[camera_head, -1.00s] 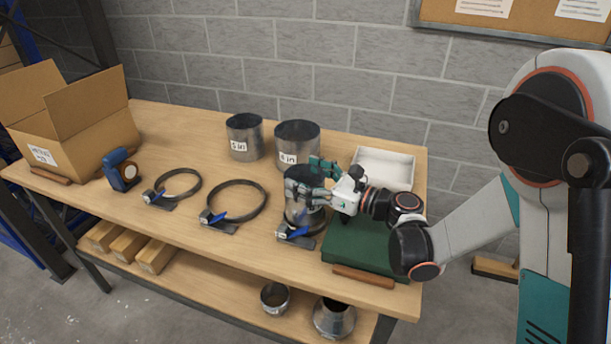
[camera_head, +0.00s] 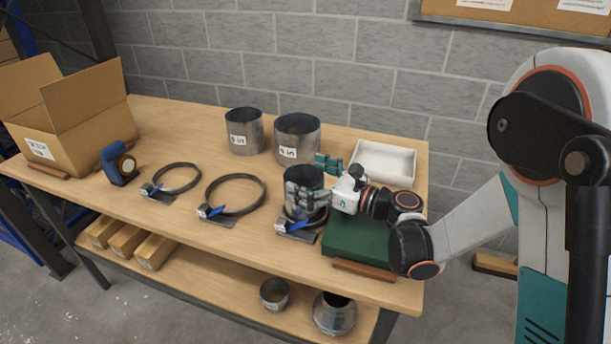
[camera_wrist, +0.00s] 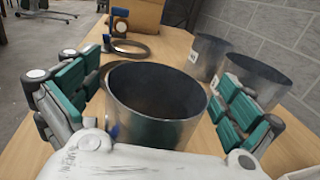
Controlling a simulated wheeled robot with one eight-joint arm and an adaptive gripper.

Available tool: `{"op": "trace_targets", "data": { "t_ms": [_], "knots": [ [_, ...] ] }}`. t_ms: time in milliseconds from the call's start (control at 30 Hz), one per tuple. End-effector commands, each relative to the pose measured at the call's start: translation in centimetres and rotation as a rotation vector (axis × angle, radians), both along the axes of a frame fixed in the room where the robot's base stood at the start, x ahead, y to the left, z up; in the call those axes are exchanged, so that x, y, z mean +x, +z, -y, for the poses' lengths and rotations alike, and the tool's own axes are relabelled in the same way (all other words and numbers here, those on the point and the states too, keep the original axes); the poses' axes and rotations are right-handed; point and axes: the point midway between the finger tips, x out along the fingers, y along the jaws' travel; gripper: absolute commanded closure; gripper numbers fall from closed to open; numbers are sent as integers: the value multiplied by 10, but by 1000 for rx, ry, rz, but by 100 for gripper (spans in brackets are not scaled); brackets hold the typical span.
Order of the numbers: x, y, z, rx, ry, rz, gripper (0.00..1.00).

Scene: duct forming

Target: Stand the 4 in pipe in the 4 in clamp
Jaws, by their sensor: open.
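The 4 in pipe (camera_head: 305,177) is a short grey metal cylinder standing upright, with its open top facing up. Its base is at the right-hand clamp (camera_head: 300,225), a dark ring with a blue lever on a small plate. The pipe appears to be inside the ring, but my gripper hides part of the contact. My gripper (camera_head: 308,176) is open, with one finger in front of the pipe and one behind it. In the wrist view, the pipe (camera_wrist: 155,110) stands between the spread teal fingers, with visible gaps on both sides.
Two larger labelled pipes (camera_head: 244,135) (camera_head: 297,141) stand behind. Two bigger empty ring clamps (camera_head: 236,210) (camera_head: 177,192) lie to the left. A white tray (camera_head: 385,150) and green block (camera_head: 355,242) are at right. A cardboard box (camera_head: 85,135) and blue tool (camera_head: 115,165) are at far left.

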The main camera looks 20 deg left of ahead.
Motion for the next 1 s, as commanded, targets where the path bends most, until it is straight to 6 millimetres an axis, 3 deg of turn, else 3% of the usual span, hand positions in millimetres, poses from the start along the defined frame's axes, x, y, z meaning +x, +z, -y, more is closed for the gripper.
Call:
{"op": "trace_targets", "data": {
  "t_ms": [233,367,800,1000],
  "knots": [
    [0,0,2,0,0,0,0],
    [-2,0,13,0,-3,0,0],
    [-25,-1,93,0,-3,0,0],
    [-31,0,112,0,-2,0,0]
  ]
}}
